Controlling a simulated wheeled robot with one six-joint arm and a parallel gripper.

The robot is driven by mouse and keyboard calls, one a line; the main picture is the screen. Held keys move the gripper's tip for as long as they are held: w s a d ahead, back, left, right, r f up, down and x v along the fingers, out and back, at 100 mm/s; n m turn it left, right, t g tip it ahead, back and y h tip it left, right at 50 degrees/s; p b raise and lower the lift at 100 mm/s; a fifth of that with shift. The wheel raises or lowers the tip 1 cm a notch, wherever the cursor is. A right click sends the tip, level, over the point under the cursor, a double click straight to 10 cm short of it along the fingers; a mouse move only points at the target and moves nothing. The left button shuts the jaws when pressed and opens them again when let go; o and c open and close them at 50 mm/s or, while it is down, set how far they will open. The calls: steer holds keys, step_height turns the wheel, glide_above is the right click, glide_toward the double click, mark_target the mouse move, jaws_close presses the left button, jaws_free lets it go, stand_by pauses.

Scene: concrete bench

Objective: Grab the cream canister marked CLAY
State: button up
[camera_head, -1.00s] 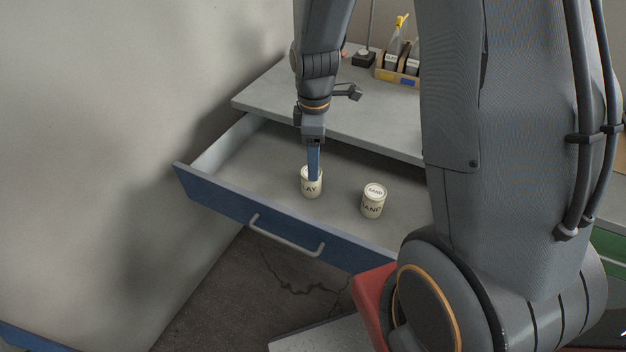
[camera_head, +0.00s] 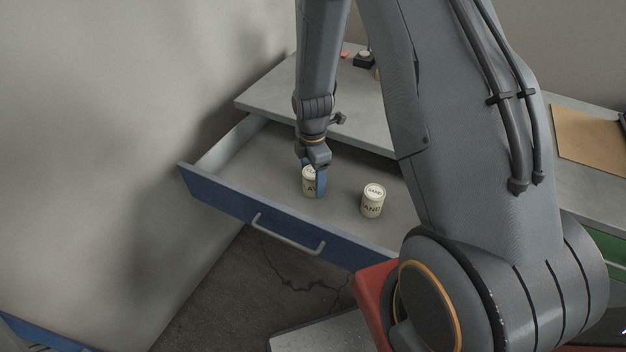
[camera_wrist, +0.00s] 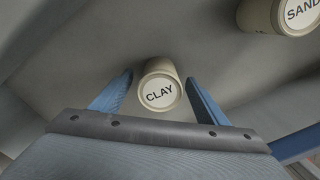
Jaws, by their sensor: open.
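The cream canister marked CLAY (camera_head: 308,186) stands in the open drawer (camera_head: 232,150). My gripper (camera_head: 313,182) reaches down at it from above, and a blue finger covers part of its label in the head view. In the wrist view, the CLAY canister (camera_wrist: 159,88) lies between the two blue fingers of my gripper (camera_wrist: 158,88). The fingers are open, with a gap showing on each side of the canister.
A second cream canister, marked SAND (camera_head: 373,202), stands in the drawer to the right; it also shows in the wrist view (camera_wrist: 284,12). The blue drawer front (camera_head: 220,199) has a grey handle (camera_head: 288,236). The grey bench top (camera_head: 281,96) lies behind the drawer.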

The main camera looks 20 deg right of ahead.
steer(key=shift+f, duration=0.8)
steer(key=c, duration=1.3)
steer(key=shift+c, duration=0.5)
steer(key=shift+r, duration=0.1)
